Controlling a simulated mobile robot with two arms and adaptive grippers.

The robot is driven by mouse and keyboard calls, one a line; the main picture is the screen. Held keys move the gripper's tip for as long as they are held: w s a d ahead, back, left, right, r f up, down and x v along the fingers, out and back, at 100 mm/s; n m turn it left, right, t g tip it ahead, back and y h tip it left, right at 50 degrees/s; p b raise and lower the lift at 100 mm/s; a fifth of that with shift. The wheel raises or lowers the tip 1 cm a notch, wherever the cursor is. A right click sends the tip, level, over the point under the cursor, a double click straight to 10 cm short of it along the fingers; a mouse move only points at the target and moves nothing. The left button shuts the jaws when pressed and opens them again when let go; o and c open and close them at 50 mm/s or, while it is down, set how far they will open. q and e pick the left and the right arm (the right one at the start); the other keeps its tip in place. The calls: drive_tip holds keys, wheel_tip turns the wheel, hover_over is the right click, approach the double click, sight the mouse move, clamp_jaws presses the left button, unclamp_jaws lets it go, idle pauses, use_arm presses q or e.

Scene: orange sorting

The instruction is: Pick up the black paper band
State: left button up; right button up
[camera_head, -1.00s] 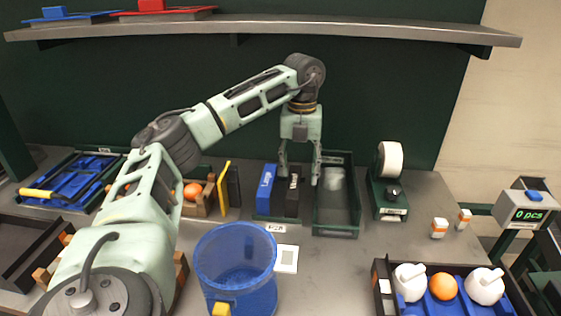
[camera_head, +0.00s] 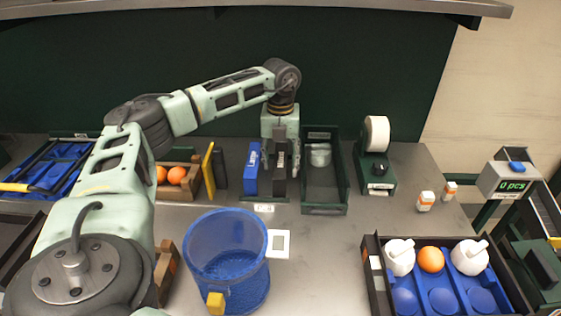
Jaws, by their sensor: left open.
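The black paper band (camera_head: 280,184) stands upright in a small holder on the bench, just right of a blue band (camera_head: 252,170). My left gripper (camera_head: 281,171) comes down over it from above, pointing straight down. Its jaws are open, with one finger on each side of the black band. The fingers and palm hide the band's upper part, and I cannot tell whether they touch it. My right gripper is not in view.
A dark bin (camera_head: 324,208) with a whitish roll stands close to the right, a tape dispenser (camera_head: 379,178) beyond it. A blue bucket (camera_head: 228,282) stands in front. A tray (camera_head: 372,292) with an orange and white objects is front right.

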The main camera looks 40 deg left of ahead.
use_arm(q)
drive_tip(key=shift+c, duration=0.5)
drive_tip(key=c, duration=0.8)
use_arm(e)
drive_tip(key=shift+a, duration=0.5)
use_arm(q)
drive_tip(key=shift+r, duration=0.1)
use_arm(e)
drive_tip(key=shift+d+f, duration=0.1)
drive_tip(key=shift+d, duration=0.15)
